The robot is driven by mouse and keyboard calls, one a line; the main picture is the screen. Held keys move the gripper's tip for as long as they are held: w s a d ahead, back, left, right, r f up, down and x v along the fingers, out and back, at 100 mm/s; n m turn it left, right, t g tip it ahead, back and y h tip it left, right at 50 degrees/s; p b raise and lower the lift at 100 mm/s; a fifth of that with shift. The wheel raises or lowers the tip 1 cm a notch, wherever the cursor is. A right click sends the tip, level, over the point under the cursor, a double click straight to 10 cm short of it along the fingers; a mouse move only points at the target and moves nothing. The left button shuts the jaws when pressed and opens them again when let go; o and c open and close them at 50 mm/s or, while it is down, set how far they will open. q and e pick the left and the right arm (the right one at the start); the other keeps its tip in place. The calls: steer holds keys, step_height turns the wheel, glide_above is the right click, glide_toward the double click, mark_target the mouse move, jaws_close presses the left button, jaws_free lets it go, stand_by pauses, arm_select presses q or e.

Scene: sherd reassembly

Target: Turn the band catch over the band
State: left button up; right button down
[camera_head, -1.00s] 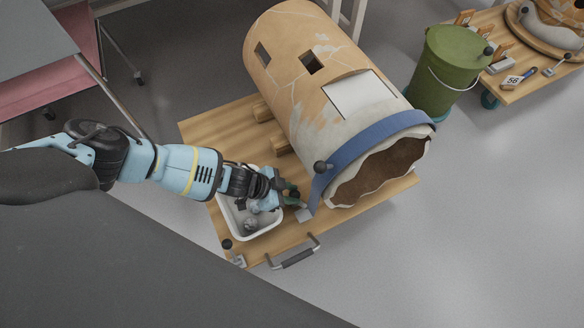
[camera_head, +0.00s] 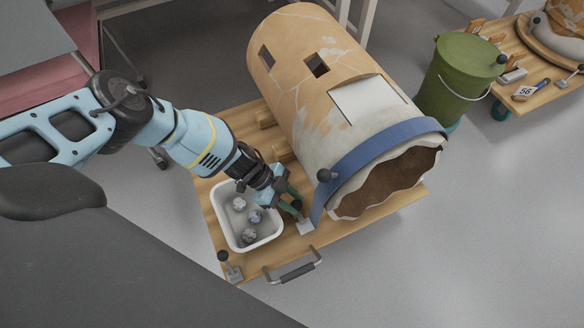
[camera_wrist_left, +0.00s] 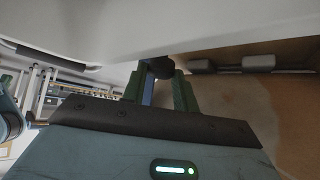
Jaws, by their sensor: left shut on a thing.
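The large tan, cracked vessel (camera_head: 290,80) lies on its side on a wooden trolley, its jagged open end facing lower right. My left gripper (camera_head: 290,203) is shut on the catch's knob. In the left wrist view a dark knob (camera_wrist_left: 160,67) sits between the green fingers; the rest is hidden. My right gripper is out of view.
A white tray (camera_head: 220,222) with several grey lumps stands left of my left gripper. A trolley handle (camera_head: 292,268) and another knobbed fitting (camera_head: 228,262) are at the near edge. A green bucket (camera_head: 458,75) stands right.

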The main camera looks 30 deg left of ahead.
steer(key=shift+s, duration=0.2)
arm_select(q)
steer(key=shift+r, duration=0.1)
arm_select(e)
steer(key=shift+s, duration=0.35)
arm_select(q)
steer(key=o, duration=1)
steer(key=shift+d, duration=0.1)
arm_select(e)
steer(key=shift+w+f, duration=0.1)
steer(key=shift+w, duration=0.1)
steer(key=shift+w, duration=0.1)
arm_select(q)
steer(key=shift+a+r, duration=0.2)
steer(key=shift+a, duration=0.1)
steer(key=p+v, duration=0.3)
steer(key=v, duration=0.4)
steer(key=shift+p, duration=0.35)
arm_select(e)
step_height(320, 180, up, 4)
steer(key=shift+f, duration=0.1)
